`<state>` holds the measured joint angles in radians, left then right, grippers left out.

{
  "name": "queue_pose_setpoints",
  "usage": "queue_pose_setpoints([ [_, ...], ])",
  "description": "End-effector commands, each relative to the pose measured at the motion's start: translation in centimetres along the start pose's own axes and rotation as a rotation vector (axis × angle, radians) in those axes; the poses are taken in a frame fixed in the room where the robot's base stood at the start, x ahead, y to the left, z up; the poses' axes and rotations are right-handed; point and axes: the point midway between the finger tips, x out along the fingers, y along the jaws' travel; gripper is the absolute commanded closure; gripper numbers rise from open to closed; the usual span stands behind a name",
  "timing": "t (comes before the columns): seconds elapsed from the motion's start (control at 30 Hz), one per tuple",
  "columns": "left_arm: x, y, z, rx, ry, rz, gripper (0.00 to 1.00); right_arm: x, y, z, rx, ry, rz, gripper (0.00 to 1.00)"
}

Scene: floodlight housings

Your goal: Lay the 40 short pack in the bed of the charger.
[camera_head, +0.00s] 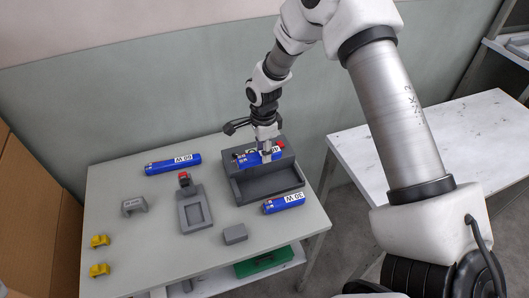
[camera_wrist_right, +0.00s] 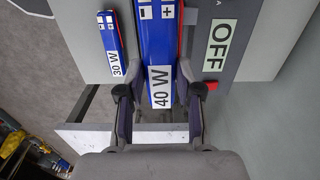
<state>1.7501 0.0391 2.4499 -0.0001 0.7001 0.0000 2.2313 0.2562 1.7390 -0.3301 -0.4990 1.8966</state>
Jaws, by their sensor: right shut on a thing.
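My right gripper (camera_head: 266,151) is shut on a blue pack (camera_head: 246,160) at the grey charger (camera_head: 238,195). The wrist view shows the label 40 W on this pack (camera_wrist_right: 158,50), between the two fingers (camera_wrist_right: 160,95). In the head view the pack is at the charger's back part, behind the empty-looking front recess. I cannot tell whether it touches the charger. A panel marked OFF (camera_wrist_right: 219,45) is beside the pack in the wrist view. My left gripper is not in view.
A blue 30 W pack (camera_head: 284,203) lies at the charger's front right. Another blue pack (camera_head: 172,164) lies at the back left. A grey framed tray (camera_head: 181,217), grey block (camera_head: 235,233), grey bracket (camera_head: 134,206) and two yellow clips (camera_head: 99,241) stand on the table (camera_head: 150,235).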

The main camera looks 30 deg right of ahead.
Motion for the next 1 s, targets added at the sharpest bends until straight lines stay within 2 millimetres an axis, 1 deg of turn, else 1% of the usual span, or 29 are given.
queue_pose_setpoints([
  [0.23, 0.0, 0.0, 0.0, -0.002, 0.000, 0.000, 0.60, 0.0, 0.0, 0.0, -0.001, 0.000, -0.001, 1.00],
  [0.37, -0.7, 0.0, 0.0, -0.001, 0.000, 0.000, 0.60, -0.2, 0.0, 0.0, -0.001, 0.000, 0.000, 1.00],
  [1.0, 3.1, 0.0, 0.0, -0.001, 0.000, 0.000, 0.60, 7.5, 0.0, 0.0, -0.002, 0.000, 0.000, 1.00],
])
